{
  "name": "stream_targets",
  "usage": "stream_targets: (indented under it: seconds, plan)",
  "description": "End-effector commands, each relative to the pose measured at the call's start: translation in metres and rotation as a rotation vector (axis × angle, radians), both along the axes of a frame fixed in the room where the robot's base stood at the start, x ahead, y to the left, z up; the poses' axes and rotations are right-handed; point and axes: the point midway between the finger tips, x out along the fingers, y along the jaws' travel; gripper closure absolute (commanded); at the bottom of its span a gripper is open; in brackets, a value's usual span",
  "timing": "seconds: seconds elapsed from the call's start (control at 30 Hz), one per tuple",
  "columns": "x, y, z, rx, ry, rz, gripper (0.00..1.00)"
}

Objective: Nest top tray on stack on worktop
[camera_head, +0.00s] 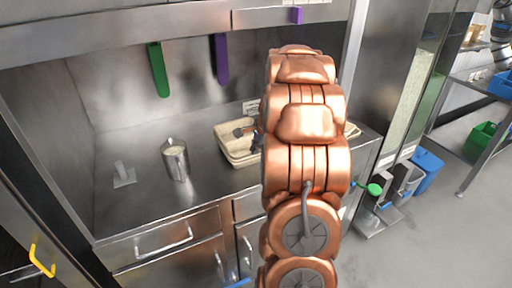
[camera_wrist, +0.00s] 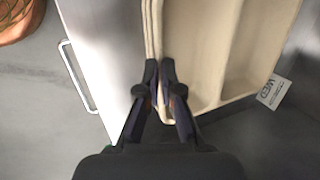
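Beige compartment trays (camera_head: 241,160) sit on the steel worktop (camera_head: 135,205), partly behind my copper arm in the head view. In the wrist view a beige tray (camera_wrist: 212,50) with a divider fills the upper right. Several close, parallel rims show along its left side, so trays appear nested or nearly so. My gripper (camera_wrist: 160,68) has its two dark fingers on either side of the tray rim, near a corner, with little gap between them; it appears shut on it. How fully the trays seat is hidden.
A metal canister (camera_head: 175,160) with pale contents stands left of the trays, and a small metal stand (camera_head: 123,174) is farther left. Green (camera_head: 158,70) and purple (camera_head: 221,58) utensils hang on the back wall. The worktop between canister and trays is clear.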

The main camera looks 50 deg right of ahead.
Motion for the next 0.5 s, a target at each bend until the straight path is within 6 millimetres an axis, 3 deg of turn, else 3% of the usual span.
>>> stream_targets:
  seconds: [0.1,0.4,0.5]
  plan:
    - [-0.0001,-0.0001,0.0002,0.000,0.000,0.000,1.00]
    - [-0.0002,-0.0002,0.0001,0.000,0.000,-0.001,0.66]
    - [-0.0002,-0.0001,0.0001,0.000,0.000,-0.001,0.65]
